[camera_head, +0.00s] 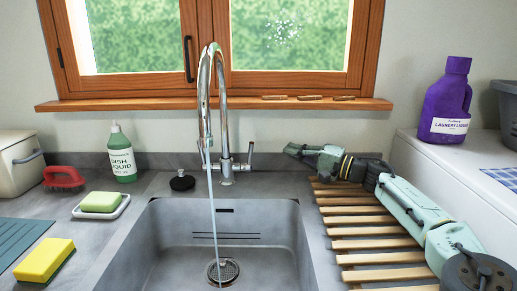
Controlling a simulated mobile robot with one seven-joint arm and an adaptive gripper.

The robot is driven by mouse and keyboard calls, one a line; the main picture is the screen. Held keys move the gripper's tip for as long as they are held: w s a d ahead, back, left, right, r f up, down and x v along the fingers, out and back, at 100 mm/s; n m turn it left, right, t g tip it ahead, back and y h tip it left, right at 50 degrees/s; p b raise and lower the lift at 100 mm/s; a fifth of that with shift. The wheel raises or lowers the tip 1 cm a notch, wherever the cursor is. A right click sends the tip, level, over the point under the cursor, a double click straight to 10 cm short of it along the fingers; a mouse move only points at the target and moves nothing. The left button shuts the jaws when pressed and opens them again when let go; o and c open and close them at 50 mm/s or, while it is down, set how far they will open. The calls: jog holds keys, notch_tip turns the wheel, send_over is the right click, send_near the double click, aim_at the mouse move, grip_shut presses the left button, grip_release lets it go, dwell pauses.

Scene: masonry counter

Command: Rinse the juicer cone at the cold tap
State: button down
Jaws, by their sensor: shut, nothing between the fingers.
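The chrome tap (206,95) stands behind the sink, its tall spout arched over the basin. A thin stream of water (213,215) runs from it down to the drain (223,272). The tap's lever (250,152) is on its right side. The grey sink (175,245) holds no object that I can see. I see no juicer cone in this view. My gripper (291,151) is shut and empty, to the right of the tap and above the back end of the slatted wooden rack (375,244). My arm reaches in from the right over the rack.
Left of the sink are a dish liquid bottle (122,155), a green soap bar (100,201) on a white dish, a red brush (64,178) and a yellow sponge (44,261). A black plug (182,181) lies behind the sink. A purple laundry bottle (448,102) stands at right.

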jog(key=p+x, duration=0.2)
jog(key=x, duration=0.8)
jog(key=shift+s+a+f+p, duration=0.1)
jog(key=shift+s+p, duration=0.1)
jog(key=shift+s, duration=0.5)
jog(key=shift+s+a+f+p, duration=0.15)
jog(key=shift+s+p, duration=0.1)
jog(key=shift+s, duration=0.45)
jog(key=shift+s+a+f+p, duration=0.1)
jog(key=shift+s+p, duration=0.1)
jog(key=shift+s, duration=0.45)
